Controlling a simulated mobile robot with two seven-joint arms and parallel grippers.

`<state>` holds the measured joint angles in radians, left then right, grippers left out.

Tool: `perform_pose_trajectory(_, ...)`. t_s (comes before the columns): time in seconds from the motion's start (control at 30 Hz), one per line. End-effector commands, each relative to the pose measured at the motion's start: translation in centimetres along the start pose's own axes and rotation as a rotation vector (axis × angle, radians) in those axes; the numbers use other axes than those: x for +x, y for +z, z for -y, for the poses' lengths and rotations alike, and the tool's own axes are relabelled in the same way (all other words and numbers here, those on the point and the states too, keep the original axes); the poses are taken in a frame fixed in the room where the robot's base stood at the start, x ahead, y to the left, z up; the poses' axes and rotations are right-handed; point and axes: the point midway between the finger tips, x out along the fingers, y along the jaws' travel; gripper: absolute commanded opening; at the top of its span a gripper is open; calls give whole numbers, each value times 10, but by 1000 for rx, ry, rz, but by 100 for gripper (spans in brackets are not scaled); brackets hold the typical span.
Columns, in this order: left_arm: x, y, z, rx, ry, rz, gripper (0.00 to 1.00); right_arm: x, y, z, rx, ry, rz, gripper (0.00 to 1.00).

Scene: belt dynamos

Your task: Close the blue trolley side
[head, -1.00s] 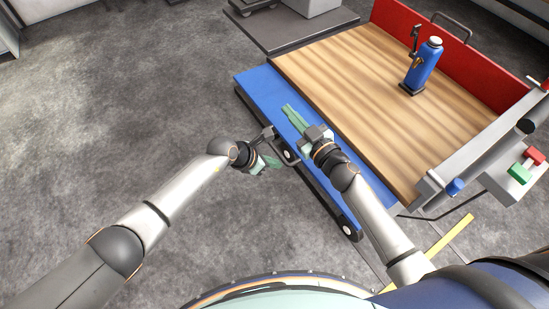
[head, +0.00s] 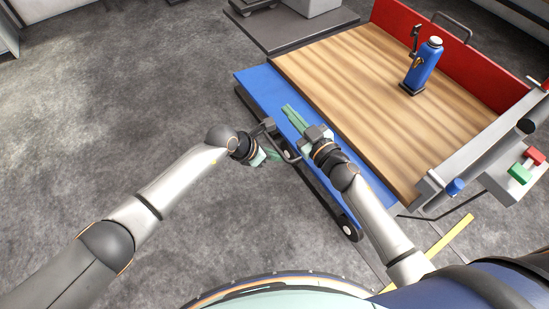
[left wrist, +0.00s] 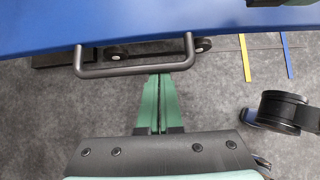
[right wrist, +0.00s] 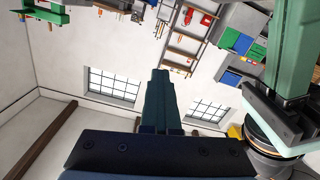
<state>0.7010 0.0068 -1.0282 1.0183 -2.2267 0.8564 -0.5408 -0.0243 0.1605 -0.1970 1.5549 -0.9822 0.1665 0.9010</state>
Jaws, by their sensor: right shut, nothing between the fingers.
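The blue trolley side (head: 258,83) is folded down and sticks outward along the near-left edge of the wooden deck (head: 370,95). A dark bar handle (left wrist: 135,70) stands out from its outer edge; it also shows in the head view (head: 281,150). My left gripper (left wrist: 159,78) is shut, its green fingertips right at the handle's bar; whether they touch it I cannot tell. In the head view my left gripper (head: 273,155) is on the outer side of the handle. My right gripper (head: 289,109) is shut and empty, above the blue side; its fingers fill the middle of the right wrist view (right wrist: 159,75).
A blue bottle-like object (head: 424,63) with a dark base stands on the deck. A red side (head: 470,62) stands upright at the back. A box with red and green buttons (head: 512,180) is at the right. The grey floor to the left is clear.

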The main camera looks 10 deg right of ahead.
Motion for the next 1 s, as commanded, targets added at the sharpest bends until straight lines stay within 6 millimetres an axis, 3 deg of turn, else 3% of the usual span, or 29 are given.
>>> perform_pose_trajectory(0.1, -1, 6, 1, 2, 1, 14, 0, 0, 0, 0, 0, 0, 0, 3)
perform_pose_trajectory(0.47, -1, 9, 1, 3, 1, 20, 0, 0, 0, 0, 0, 0, 0, 43)
perform_pose_trajectory(0.77, -1, 10, 2, 3, 0, 21, 0, -2, 0, 0, 0, 0, 0, 45)
perform_pose_trajectory(1.0, -1, 10, 2, 4, -1, 21, 0, -31, 1, 1, 0, -2, 4, 45)
